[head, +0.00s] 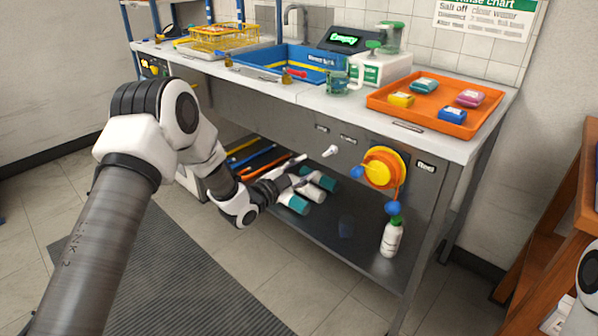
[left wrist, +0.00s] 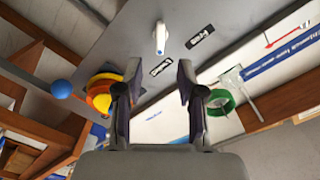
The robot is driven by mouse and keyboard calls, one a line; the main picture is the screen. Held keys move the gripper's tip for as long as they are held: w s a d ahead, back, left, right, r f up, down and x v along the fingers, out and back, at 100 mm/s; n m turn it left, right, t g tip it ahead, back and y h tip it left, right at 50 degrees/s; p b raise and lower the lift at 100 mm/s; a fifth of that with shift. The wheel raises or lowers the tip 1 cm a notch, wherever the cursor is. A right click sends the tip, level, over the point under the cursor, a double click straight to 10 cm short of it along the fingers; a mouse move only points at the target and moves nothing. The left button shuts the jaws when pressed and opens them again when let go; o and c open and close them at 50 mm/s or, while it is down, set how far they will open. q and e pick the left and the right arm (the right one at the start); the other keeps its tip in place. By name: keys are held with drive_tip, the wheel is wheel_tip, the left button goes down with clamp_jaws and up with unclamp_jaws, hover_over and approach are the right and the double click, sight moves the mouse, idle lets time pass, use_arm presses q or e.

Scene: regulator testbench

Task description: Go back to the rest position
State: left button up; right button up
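My left arm comes in from the left, and my left gripper (head: 298,172) is in front of the steel bench, below its front panel. In the left wrist view my left gripper (left wrist: 160,75) has its two fingers apart with nothing held between them. A white lever (head: 330,151) sticks out of the front panel, apart from the gripper; it also shows beyond the fingertips in the left wrist view (left wrist: 160,38). Part of my right arm shows at the right edge of the head view; its gripper is out of view.
An orange and yellow round valve (head: 385,168) with blue balls is on the panel. A white bottle (head: 391,238) stands on the lower shelf. An orange tray (head: 425,117) with colored packs and a blue sink (head: 295,62) are on top. A wooden table (head: 560,240) stands right.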

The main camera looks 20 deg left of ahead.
use_arm(q)
drive_tip(key=shift+v, duration=0.95)
